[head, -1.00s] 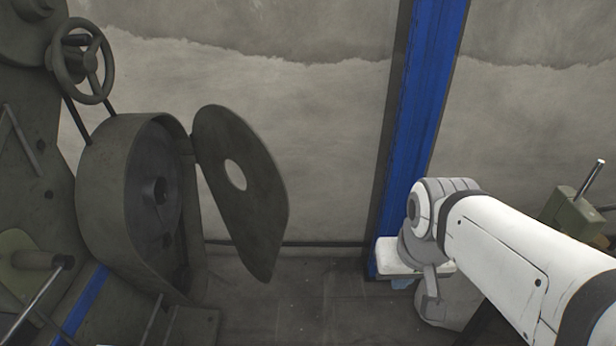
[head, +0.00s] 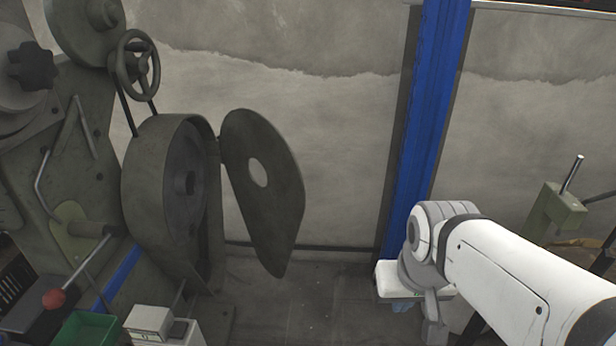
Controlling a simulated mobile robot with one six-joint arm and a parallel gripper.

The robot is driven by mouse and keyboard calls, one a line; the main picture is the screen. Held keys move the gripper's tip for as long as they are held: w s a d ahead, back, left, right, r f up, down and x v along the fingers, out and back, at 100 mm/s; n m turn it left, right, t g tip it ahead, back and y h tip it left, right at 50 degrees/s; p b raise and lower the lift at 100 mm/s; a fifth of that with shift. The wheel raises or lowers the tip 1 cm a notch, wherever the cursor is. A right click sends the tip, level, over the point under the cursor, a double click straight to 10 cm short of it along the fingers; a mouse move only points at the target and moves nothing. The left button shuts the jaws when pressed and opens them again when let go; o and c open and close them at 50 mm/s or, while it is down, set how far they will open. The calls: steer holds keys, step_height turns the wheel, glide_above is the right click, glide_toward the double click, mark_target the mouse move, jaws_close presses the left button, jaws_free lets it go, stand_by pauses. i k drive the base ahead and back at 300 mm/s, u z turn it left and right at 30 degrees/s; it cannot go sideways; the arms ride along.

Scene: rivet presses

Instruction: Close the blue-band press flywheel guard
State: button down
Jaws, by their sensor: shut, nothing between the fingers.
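The press (head: 85,165) fills the left side of the head view, with a blue band (head: 122,278) low on its frame. Its round grey flywheel housing (head: 140,190) faces right, and the dark flywheel (head: 188,210) inside is exposed. The flywheel guard (head: 262,215), a flat dark plate with a round hole, stands swung out to the right of the housing. It joins the housing near its upper right edge and hangs open. My white arm (head: 520,275) enters from the lower right, well apart from the guard. I cannot make out my gripper's fingers.
A blue post (head: 428,120) stands against the grey wall between guard and arm. A handwheel (head: 136,68) sits above the housing. A red-knobbed lever (head: 58,297), a green bin (head: 88,329) and a pale box (head: 150,322) are low left. Floor between guard and post looks clear.

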mark_target(272, 214)
steer(key=u, duration=0.05)
steer(key=i, duration=0.9)
steer(key=z, duration=0.1)
